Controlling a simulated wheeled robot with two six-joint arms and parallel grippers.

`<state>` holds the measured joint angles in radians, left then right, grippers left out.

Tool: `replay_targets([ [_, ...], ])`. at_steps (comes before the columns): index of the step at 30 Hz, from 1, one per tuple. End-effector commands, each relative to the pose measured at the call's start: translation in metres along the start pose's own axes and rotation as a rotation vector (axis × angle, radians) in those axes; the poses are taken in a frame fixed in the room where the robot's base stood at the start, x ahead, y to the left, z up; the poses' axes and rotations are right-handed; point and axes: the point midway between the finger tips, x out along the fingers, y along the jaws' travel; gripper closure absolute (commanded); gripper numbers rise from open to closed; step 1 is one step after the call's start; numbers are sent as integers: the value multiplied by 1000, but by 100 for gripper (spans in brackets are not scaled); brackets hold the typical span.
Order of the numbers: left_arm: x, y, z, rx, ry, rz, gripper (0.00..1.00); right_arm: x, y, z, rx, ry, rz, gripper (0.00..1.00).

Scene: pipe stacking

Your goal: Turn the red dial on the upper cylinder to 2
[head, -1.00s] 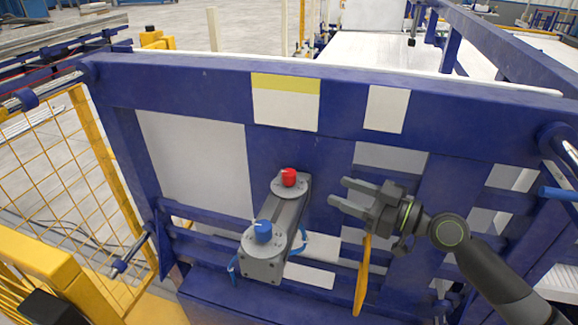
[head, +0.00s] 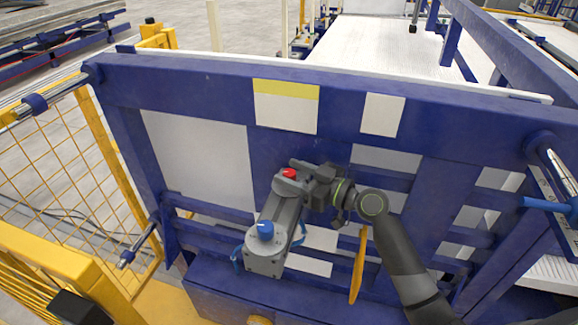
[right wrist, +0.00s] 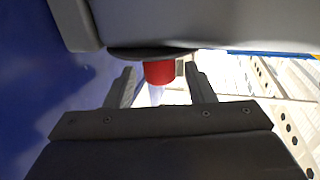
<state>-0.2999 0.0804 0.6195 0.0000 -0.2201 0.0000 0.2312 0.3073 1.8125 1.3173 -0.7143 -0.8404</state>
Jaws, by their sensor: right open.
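The red dial (head: 289,173) sits on the upper end of the grey cylinder unit (head: 281,215). The blue dial (head: 265,230) sits on its lower end. My right gripper (head: 296,171) is open at the red dial, coming from the right. In the right wrist view the red dial (right wrist: 159,73) stands between the two open fingers (right wrist: 162,86), with gaps on both sides. Its numbers and pointer setting cannot be read. My left gripper is not in view.
The unit is fixed on a blue metal frame (head: 210,90) with pale panels. A yellow handle-like strip (head: 358,266) hangs below my right wrist. A yellow mesh fence (head: 70,160) stands at left.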

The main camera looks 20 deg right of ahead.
Motion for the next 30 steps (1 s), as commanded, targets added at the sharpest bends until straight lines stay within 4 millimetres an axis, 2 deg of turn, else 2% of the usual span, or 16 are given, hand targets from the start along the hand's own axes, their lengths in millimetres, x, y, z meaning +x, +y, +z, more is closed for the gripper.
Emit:
replay_targets([
  [4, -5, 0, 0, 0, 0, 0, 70, 10, -1, -1, 1, 0, -1, 51],
  [13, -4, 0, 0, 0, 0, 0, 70, 12, -1, 0, 0, -1, -2, 51],
  [23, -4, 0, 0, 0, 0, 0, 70, 12, -1, 0, 0, -1, -1, 93],
  [30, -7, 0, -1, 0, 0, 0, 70, 11, -1, 0, 0, -1, 16, 95],
])
